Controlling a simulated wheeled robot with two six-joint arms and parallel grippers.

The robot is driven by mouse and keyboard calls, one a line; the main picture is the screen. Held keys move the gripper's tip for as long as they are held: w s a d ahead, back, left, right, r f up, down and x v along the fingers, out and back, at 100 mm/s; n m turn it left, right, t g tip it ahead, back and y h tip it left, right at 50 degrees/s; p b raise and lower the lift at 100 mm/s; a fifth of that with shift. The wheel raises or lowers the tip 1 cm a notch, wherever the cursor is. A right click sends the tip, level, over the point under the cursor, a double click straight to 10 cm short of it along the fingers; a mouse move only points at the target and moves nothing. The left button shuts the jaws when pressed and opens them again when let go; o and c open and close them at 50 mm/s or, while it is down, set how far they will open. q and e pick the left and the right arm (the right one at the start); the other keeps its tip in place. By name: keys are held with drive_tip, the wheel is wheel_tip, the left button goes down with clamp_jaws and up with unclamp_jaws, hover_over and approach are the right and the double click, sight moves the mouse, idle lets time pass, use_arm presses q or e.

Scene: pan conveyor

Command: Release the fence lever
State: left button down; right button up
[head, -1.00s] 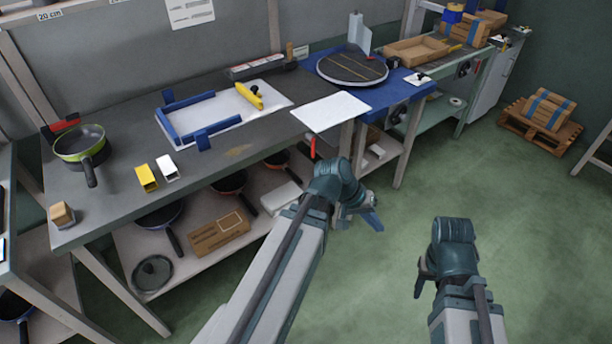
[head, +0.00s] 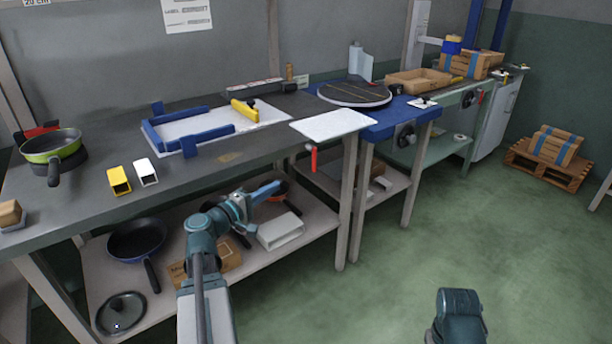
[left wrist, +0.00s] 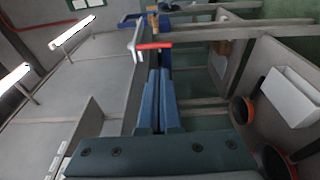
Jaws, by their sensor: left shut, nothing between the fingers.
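In the left wrist view the red lever (left wrist: 154,46) lies across the picture just beyond my fingertips. My left gripper (head: 277,186) is shut and empty, in front of the bench, left of and a little below the lever and apart from it. Its blue fingers (left wrist: 158,75) lie together in the left wrist view. The blue fence (head: 190,140) and a yellow block with a black knob (head: 245,110) sit on a white plate. My right gripper is out of frame.
Pans and a white box (head: 281,231) stand on the lower shelf (head: 318,218) close below my left gripper. A yellow block (head: 119,181) and a white block (head: 145,172) stand on the benchtop.

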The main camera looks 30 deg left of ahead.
use_arm(q)
drive_tip(key=shift+w, duration=0.1)
drive_tip(key=w+d, duration=0.3)
drive_tip(key=w, duration=1)
drive_tip(key=shift+w, duration=0.3)
